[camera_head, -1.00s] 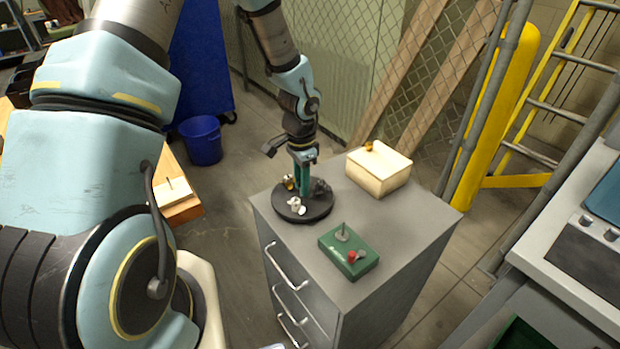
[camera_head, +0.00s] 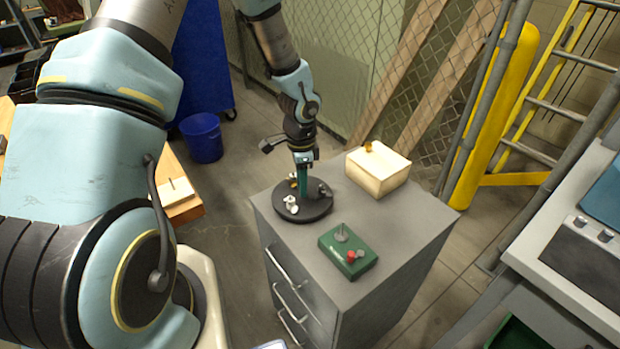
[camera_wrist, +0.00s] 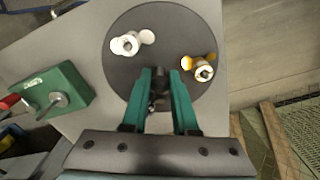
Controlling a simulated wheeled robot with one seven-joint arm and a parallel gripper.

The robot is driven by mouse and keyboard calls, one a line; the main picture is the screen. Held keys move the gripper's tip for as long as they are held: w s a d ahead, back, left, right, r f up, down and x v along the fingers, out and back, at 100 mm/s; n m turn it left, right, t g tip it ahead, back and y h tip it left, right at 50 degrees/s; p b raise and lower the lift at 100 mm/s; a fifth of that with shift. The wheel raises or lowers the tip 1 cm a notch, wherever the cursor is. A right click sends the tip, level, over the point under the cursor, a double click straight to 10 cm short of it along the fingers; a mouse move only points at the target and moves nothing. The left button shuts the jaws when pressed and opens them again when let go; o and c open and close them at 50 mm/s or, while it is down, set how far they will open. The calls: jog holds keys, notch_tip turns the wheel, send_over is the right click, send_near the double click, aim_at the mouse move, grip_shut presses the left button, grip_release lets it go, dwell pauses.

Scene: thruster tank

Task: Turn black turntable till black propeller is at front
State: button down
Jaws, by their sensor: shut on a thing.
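The black turntable (camera_head: 305,212) is a round disc on the grey cabinet top; it also shows in the wrist view (camera_wrist: 128,71). A white propeller (camera_head: 291,204) sits at its front left; it shows at upper left in the wrist view (camera_wrist: 126,44). A brass propeller (camera_head: 293,181) is at the back left, and at upper right in the wrist view (camera_wrist: 203,69). The black propeller (camera_head: 323,190) is at the right, slightly behind the middle. My gripper (camera_head: 303,194) points down at the disc's middle, its green fingers (camera_wrist: 162,72) shut on the turntable. The exact grip point is hidden.
A green box (camera_head: 349,253) with a red button stands at the cabinet's front right. A cream box (camera_head: 378,170) with a brass knob stands at the back right. Bare cabinet top lies between them.

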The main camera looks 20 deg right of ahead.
jog(key=shift+m+p, duration=0.95)
jog(key=shift+m, duration=0.75)
jog(key=shift+m+p, duration=0.3)
jog(key=shift+m, duration=0.4)
jog(key=shift+m+p, duration=0.65)
jog(key=shift+m, duration=0.15)
jog(key=shift+m+p, duration=0.5)
jog(key=shift+m, duration=0.3)
jog(key=shift+m+p, duration=0.65)
jog(key=shift+m, duration=0.35)
